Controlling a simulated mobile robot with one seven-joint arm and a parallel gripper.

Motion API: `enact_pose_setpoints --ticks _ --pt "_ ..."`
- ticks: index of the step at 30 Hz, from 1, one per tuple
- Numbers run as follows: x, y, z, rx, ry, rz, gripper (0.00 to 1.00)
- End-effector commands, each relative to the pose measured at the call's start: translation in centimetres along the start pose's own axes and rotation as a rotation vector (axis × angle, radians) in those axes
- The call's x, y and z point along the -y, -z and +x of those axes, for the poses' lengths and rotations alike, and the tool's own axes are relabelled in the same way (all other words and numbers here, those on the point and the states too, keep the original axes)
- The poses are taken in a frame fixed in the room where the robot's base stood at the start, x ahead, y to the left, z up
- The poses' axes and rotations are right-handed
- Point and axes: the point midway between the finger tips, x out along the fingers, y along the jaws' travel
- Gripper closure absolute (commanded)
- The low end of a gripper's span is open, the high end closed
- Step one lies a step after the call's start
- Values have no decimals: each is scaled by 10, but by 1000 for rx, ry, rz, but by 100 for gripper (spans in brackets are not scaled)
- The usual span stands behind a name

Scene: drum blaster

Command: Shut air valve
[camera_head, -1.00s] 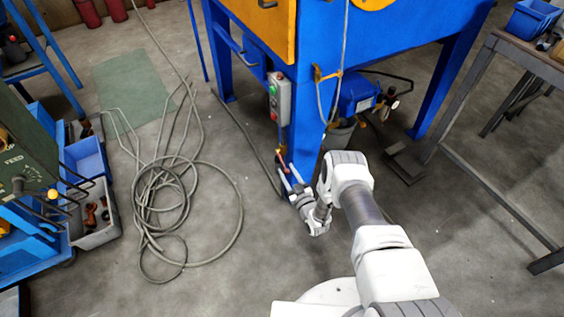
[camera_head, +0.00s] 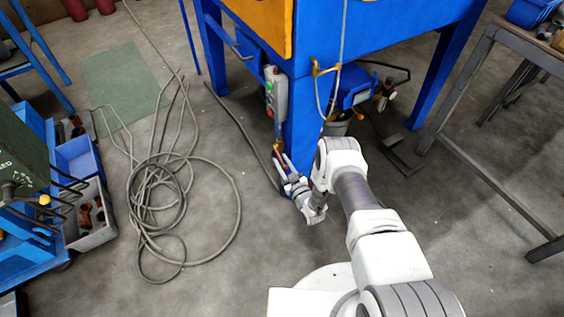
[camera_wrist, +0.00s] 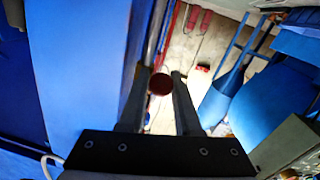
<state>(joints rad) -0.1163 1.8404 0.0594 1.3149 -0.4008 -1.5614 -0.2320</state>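The air valve seems to be the small fitting with a red and yellow part (camera_head: 279,147) low on the front blue leg of the cabinet in the head view. My gripper (camera_head: 281,160) is right at it, beside the leg. In the wrist view a dark red round piece (camera_wrist: 160,84), likely the valve's handle, sits between the two fingers of my gripper (camera_wrist: 159,75). The fingers are apart, one on each side of it. I cannot tell whether they touch it. The valve body and the handle's angle are hidden.
The blue cabinet leg (camera_head: 302,128) stands close beside my gripper. A grey switch box (camera_head: 276,92) hangs above it. A coiled hose (camera_head: 160,195) lies on the floor to the left. A metal table (camera_head: 490,190) stands at the right.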

Motion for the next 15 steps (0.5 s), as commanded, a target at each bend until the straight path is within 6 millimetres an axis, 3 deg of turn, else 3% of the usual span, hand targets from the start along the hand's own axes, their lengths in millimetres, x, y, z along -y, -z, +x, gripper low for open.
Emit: enact_pose_setpoints --ticks 1,5,15 --pt "0 0 0 0 0 0 79" --pt "0 0 0 0 0 0 100" --pt "0 0 0 0 0 0 100"
